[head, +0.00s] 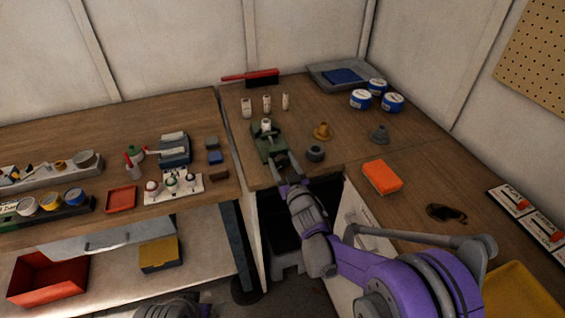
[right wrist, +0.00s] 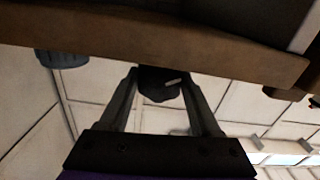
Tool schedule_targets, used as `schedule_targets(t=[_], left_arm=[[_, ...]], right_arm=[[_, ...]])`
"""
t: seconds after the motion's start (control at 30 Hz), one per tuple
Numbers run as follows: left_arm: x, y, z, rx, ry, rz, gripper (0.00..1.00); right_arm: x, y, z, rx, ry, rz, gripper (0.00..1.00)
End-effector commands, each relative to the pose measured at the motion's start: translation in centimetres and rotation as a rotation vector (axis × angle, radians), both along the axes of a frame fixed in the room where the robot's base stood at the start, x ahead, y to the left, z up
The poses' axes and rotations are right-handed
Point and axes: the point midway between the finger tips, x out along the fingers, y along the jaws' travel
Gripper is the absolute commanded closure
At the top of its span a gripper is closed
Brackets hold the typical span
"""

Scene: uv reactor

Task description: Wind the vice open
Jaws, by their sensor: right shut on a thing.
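The green vice (head: 268,145) stands at the front edge of the wooden bench, with a small pale object (head: 266,126) at its top. My right gripper (head: 284,172) reaches in from the front, at the vice's near end. It is shut on the vice's dark handle (head: 281,159), which is small and partly hidden in the head view. In the right wrist view the two fingers stand on either side of a dark rounded knob (right wrist: 160,85) with a pale mark, just by the bench edge (right wrist: 160,38).
A dark ring-shaped part (head: 315,153), a yellow-brown part (head: 322,131) and an orange box (head: 382,177) are right of the vice. The left bench holds a white rack (head: 173,187) and a red tray (head: 121,199).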

Motion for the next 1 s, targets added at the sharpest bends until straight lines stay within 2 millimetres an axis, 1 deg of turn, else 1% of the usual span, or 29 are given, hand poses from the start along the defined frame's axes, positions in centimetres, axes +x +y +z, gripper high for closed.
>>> schedule_targets(t=[0.17,0.3,0.43,0.73,0.77,0.9,1.0], left_arm=[[-0.03,0.00,-0.19,0.000,0.001,0.000,0.06],[-0.09,0.00,-0.58,0.000,0.002,0.000,0.06],[-0.11,0.00,-0.70,0.000,0.002,0.000,0.06],[-0.10,0.00,-0.68,0.000,0.002,0.000,0.06],[-0.10,0.00,-0.68,0.000,0.002,0.000,0.06],[-0.10,0.00,-0.68,0.000,0.002,0.000,0.06],[-0.10,0.00,-0.68,0.000,0.002,0.000,0.06]], right_arm=[[-0.02,0.01,-0.06,-0.036,-0.012,0.000,0.91],[-0.05,0.03,-0.15,-0.149,-0.047,0.000,0.91],[-0.06,0.04,-0.13,-0.220,-0.070,0.000,0.91],[-0.06,0.05,-0.11,-0.232,-0.073,0.000,0.91],[-0.06,0.05,-0.11,-0.232,-0.073,0.000,0.32],[-0.05,0.05,-0.09,-0.230,-0.074,0.000,0.07],[-0.04,0.05,-0.07,-0.230,-0.074,0.000,0.06]])
